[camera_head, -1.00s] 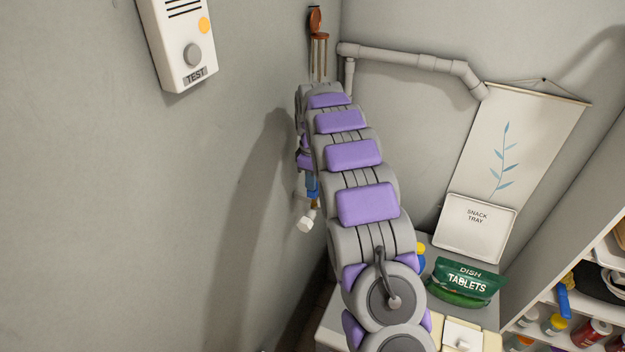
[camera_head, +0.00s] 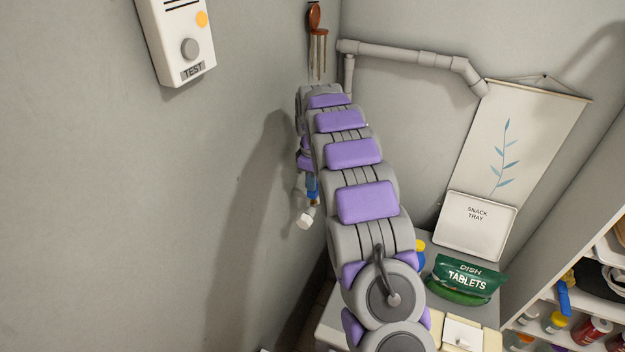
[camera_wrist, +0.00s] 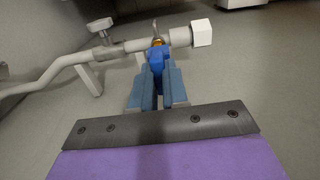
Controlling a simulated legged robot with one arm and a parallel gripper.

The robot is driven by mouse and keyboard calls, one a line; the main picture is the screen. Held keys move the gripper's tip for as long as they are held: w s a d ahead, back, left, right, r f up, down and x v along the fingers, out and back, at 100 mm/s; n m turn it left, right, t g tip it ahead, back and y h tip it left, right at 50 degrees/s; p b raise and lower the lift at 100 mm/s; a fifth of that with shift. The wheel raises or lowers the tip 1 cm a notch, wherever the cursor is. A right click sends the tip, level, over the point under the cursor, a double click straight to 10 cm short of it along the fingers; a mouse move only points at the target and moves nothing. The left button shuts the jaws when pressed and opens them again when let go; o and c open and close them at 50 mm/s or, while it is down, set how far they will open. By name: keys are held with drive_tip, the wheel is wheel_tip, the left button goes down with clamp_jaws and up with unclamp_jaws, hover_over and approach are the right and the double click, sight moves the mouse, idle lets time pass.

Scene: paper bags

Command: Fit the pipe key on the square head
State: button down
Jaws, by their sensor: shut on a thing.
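In the wrist view my gripper (camera_wrist: 158,92) is shut on a blue piece (camera_wrist: 156,58), which looks like part of the pipe key. A brass-coloured collar shows at its top, against a grey pipe. A white squared block (camera_wrist: 201,32), which may be the square head, sits at the pipe's right end. I cannot tell whether the key is seated on anything. In the head view the white block (camera_head: 304,220) and a bit of blue (camera_head: 312,187) show left of my arm. My arm hides most of the gripper there.
In the wrist view the grey pipe (camera_wrist: 60,66) curves away left, with a knob (camera_wrist: 100,25) above it. In the head view a white box marked TEST (camera_head: 185,45) hangs on the left wall. A counter holds a green DISH TABLETS pouch (camera_head: 464,280) and a snack tray (camera_head: 476,226).

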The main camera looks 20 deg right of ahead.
idle(0.3)
drive_tip(key=shift+r, duration=0.5)
drive_tip(key=shift+d, duration=0.15)
idle(0.7)
drive_tip(key=shift+f+b, duration=0.6)
drive_tip(key=shift+f, duration=1.15)
idle(0.4)
drive_tip(key=c, duration=1.3)
unclamp_jaws()
drive_tip(key=shift+o, duration=1.2)
drive_tip(key=shift+w+f, duration=0.1)
drive_tip(key=shift+r+p, duration=0.6)
drive_tip(key=shift+r, duration=2)
